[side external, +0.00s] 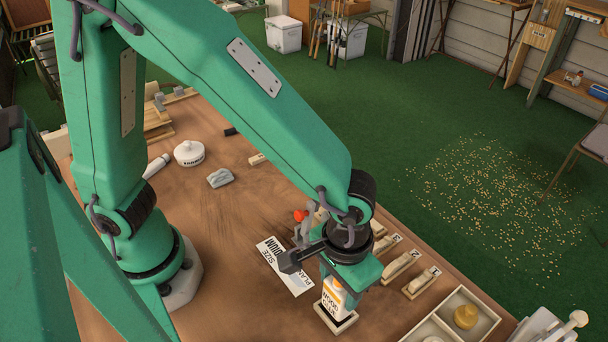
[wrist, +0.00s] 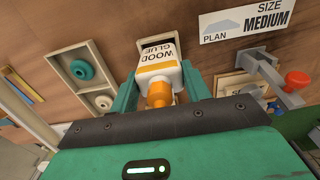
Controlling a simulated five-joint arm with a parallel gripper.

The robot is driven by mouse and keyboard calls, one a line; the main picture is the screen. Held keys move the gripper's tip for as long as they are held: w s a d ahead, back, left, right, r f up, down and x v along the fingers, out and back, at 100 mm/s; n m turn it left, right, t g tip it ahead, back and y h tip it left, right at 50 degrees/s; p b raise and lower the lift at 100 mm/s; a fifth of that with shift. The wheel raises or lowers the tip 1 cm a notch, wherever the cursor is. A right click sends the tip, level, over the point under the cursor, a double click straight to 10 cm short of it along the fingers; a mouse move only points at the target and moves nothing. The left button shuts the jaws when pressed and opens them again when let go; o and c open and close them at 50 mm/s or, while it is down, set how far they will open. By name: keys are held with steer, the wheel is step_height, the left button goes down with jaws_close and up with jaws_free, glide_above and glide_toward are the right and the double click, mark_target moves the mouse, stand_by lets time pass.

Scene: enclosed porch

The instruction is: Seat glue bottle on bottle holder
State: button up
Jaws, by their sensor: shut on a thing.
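The bottle holder (side external: 337,324), a pale square frame, is under the bottle. In the wrist view the holder (wrist: 143,42) has a dark inside, partly covered by the bottle. I cannot tell whether the base rests inside.
A pale divided tray (side external: 434,321) with round pieces is right of the holder. A PLAN SIZE MEDIUM sheet (side external: 284,266) lies to the left. A grey clamp with a red knob (wrist: 297,80) is close to my gripper. Numbered wooden pieces (side external: 401,266) line the table edge.

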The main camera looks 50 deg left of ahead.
steer(key=shift+f, duration=1.15)
stand_by(1.0)
steer(key=o, duration=1.7)
steer(key=shift+o, duration=0.2)
steer(key=shift+r, duration=0.15)
steer(key=shift+r, duration=3.35)
steer(key=shift+r, duration=0.1)
steer(key=shift+r, duration=3.8)
